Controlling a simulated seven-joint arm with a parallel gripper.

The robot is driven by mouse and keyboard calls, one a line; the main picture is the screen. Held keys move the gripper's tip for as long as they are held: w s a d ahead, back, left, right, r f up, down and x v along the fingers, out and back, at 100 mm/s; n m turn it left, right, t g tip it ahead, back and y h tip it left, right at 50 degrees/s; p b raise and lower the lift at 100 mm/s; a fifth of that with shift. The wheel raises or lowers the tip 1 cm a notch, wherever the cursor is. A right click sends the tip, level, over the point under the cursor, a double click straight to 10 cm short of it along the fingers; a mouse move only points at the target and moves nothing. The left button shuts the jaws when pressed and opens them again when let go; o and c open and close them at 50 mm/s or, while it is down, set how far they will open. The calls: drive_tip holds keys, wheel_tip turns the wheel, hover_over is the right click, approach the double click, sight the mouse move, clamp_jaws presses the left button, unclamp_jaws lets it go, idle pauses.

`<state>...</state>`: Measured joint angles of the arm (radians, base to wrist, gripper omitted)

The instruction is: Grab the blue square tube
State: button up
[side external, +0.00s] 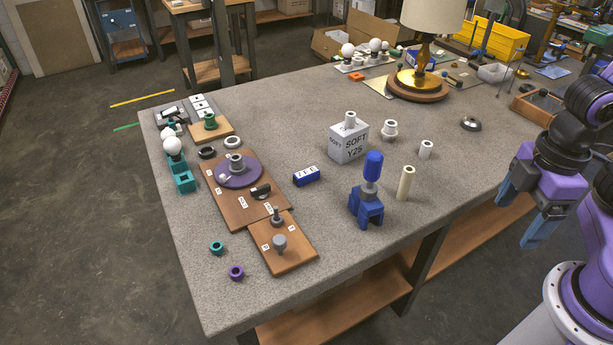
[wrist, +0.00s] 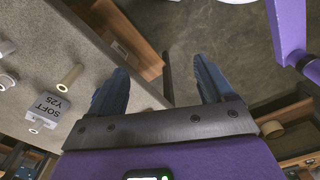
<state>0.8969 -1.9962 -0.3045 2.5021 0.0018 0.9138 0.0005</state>
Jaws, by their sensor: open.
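A small dark blue square block (side external: 306,176) with white lettering lies on the grey table (side external: 280,110), near its middle in the side view. It looks like the blue square tube, but I cannot see a hole through it. A separate blue stand (side external: 366,207) holds an upright blue-handled tool (side external: 373,166) to its right. My gripper (side external: 524,207) is open and empty, far to the right of the blue block, by the table's right side. In the wrist view my open fingers (wrist: 160,65) are over the table edge and floor. The blue block does not show there.
A white-grey box marked SOFT Y25 (side external: 348,143) and an upright cream tube (side external: 405,183) stand between the block and my gripper. A brown board (side external: 233,200) with a purple disc lies left of the block. A lamp (side external: 420,60) stands at the back.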

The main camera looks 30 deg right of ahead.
drive_tip(key=shift+o, duration=0.9)
wheel_tip(320, 180, up, 5)
drive_tip(key=n+t, duration=1.3)
drive_tip(key=n, duration=1.1)
hover_over(309, 174)
drive_tip(key=s, duration=0.2)
drive_tip(key=shift+w+f, duration=0.1)
drive_tip(key=shift+f, duration=11.3)
wheel_tip(309, 174, down, 2)
drive_tip(key=shift+f, duration=0.2)
drive_tip(key=shift+x, duration=0.9)
drive_tip(key=shift+w+f, duration=0.35)
drive_tip(key=shift+w, duration=0.25)
